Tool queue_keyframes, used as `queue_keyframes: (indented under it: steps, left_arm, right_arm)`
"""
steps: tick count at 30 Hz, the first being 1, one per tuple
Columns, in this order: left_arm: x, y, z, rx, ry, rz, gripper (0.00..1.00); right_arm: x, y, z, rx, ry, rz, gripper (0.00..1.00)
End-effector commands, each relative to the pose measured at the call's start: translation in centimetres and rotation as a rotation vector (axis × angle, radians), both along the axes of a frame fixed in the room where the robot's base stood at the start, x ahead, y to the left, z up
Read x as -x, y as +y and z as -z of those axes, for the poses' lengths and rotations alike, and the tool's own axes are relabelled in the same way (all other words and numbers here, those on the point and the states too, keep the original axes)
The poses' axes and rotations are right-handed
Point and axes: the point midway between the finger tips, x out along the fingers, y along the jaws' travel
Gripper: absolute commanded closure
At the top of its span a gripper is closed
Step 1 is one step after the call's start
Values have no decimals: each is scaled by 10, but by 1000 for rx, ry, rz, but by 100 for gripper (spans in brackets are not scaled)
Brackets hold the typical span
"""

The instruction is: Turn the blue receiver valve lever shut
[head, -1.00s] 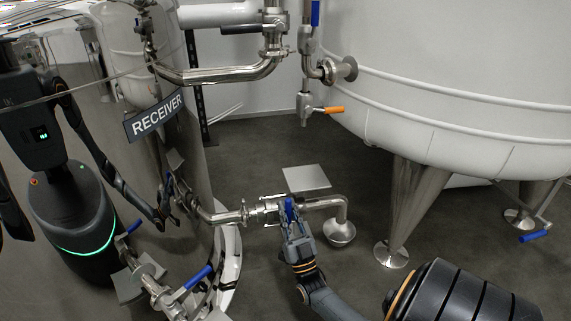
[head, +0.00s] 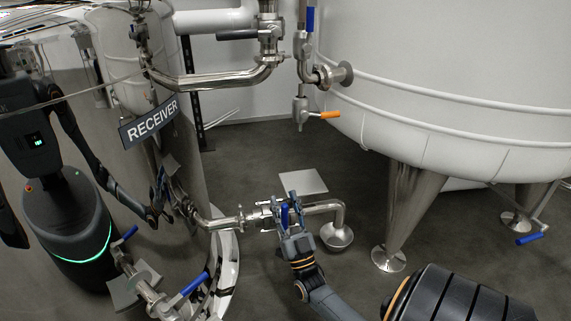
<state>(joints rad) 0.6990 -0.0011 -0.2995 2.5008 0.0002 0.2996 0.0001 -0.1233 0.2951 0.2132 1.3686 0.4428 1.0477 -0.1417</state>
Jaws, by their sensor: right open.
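The blue valve lever (head: 285,217) is on a steel pipe that runs from the polished receiver tank (head: 190,165) to a drain cup (head: 337,236). The lever points toward me, across the pipe. The valve body (head: 257,216) is partly hidden by my gripper. My right gripper (head: 290,205) is open, with its fingers spread and the lever between or just beneath them. I cannot tell whether they touch it. My left gripper is not in view.
A RECEIVER sign (head: 151,122) hangs on the tank, which mirrors a robot. Other blue levers show on the lower-left pipes (head: 195,284) and far right (head: 530,238). Floor between is clear.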

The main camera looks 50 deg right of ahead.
Motion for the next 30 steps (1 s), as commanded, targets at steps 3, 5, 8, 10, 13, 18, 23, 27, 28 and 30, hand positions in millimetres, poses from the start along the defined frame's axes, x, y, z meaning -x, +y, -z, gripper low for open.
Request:
queue_keyframes:
  steps: [3, 5, 8, 10, 13, 18, 23, 27, 28, 30]
  left_arm:
    - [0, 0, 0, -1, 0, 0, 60]
    - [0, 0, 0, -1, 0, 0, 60]
    - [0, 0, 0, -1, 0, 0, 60]
    - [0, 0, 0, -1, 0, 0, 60]
    - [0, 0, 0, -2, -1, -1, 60]
    - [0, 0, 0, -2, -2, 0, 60]
    - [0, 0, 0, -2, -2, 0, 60]
    - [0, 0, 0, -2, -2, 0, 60]
    - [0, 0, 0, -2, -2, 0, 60]
    - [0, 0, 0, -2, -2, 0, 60]
  right_arm:
    - [1, 0, -23, -1, -4, -1, 60]
    - [1, 0, -33, -1, -4, 1, 60]
    - [1, 0, -46, -1, -1, 0, 60]
    - [1, -1, -53, -1, -1, 1, 60]
    - [1, 0, -58, -1, -1, 1, 60]
    - [1, -1, -60, -1, 2, 1, 60]
    - [1, -1, -60, -1, 2, 1, 60]
    - [1, -1, -60, -1, 1, 1, 60]
    - [1, 0, -60, -1, 1, 1, 60]
    - [1, 0, -60, -1, 1, 1, 60]
